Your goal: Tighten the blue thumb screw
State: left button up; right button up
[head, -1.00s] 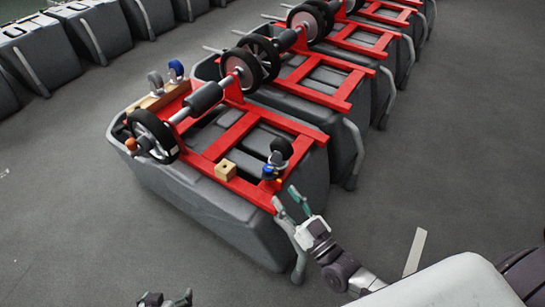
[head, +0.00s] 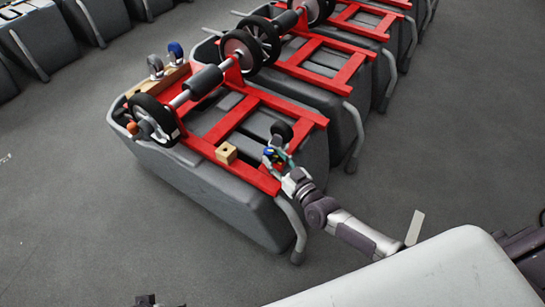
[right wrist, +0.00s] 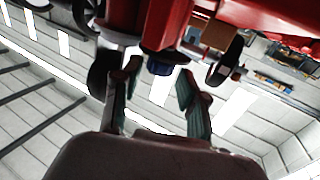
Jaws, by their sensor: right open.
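The blue thumb screw (head: 269,153) is at the near right corner of the nearest tank's red frame (head: 232,124), below a dark caster wheel (head: 282,131). My right gripper (head: 277,161) is beside it, its fingers partly covering it. In the right wrist view the blue screw (right wrist: 160,67) shows under the red frame, between and just beyond the fingertips of the open right gripper (right wrist: 156,82). I cannot tell whether the fingers touch it. My left gripper (head: 158,301) shows only as dark tips at the bottom edge, mostly cut off.
The grey tank (head: 205,196) lies under the frame, with more tanks behind. The floor in front (head: 100,235) is clear.

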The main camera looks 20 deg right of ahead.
pick_arm(q)
jog(key=shift+s+r, duration=0.1)
jog(key=shift+r, duration=0.6)
pick_arm(e)
jog(key=shift+x, duration=0.9)
jog(key=shift+c, duration=0.4)
grip_shut()
jog(key=m+h+p, duration=0.1)
jog(key=h+p, duration=0.1)
jog(key=p, duration=0.1)
jog(key=shift+a+r+m+h, duration=0.15)
jog(key=shift+r+m+h, duration=0.15)
jog(key=shift+m+h, duration=0.1)
jog(key=m+h+p, duration=0.1)
jog(key=h, duration=0.1)
jog(key=m+h+p, duration=0.1)
jog(key=h, duration=0.1)
jog(key=shift+a+m+t+p, duration=0.2)
jog(key=shift+m+t+p, duration=0.1)
jog(key=shift+m, duration=0.1)
pick_arm(q)
jog(key=s+f, duration=0.3)
jog(key=f, duration=0.6)
jog(key=s+f+g, duration=0.1)
jog(key=s+f, duration=0.2)
jog(key=f, duration=0.6)
jog(key=shift+a, duration=0.3)
pick_arm(e)
jog(key=shift+f+h, duration=0.15)
jog(key=shift+h, duration=0.25)
